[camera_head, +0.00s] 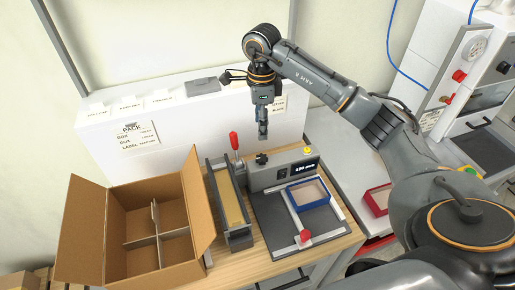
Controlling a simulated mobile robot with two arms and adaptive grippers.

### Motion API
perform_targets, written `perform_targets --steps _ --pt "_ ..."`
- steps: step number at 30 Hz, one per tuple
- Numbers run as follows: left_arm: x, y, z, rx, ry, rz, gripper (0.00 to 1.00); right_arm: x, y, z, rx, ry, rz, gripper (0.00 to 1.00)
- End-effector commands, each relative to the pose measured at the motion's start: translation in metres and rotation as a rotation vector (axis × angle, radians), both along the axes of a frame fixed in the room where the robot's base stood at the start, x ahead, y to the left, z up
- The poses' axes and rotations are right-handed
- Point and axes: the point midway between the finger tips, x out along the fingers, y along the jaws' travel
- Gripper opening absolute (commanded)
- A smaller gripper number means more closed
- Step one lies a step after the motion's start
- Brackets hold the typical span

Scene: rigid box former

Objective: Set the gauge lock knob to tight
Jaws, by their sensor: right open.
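The box former has a grey bed (270,225) with a grey back block (262,178) and a small lit display (304,169). A small dark knob (262,159) stands on top of the back block. A red knob (305,236) sits at the front end of a pale bar across the bed. I cannot tell for sure which is the gauge lock knob, nor read a setting. My right gripper (263,135) points down just above the dark knob, open and apart from it. My left gripper is out of view.
A blue-rimmed tray (308,195) lies on the bed. A red-handled lever (234,141) rises at the bed's left. An open cardboard box (120,225) with dividers stands left. A red tray (377,200) is right. A white panel (180,130) stands behind.

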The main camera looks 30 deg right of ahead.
Motion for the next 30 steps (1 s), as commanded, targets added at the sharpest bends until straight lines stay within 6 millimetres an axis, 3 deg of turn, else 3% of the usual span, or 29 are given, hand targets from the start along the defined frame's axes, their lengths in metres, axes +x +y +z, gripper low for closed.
perform_targets --steps 3,8,11,20,30 --pt "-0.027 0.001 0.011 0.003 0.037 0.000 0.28 -0.002 0.001 -0.021 0.001 0.007 0.000 0.58" --pt "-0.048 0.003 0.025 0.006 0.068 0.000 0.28 -0.002 0.001 -0.055 0.002 0.007 -0.001 0.58" --pt "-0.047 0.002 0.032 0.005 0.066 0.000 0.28 -0.002 0.001 -0.076 0.004 0.006 0.000 0.58" --pt "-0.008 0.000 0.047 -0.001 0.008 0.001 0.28 -0.001 0.001 -0.116 0.002 0.001 0.000 0.58" --pt "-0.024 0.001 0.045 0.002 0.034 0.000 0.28 -0.001 0.001 -0.122 0.002 -0.001 0.002 0.58"
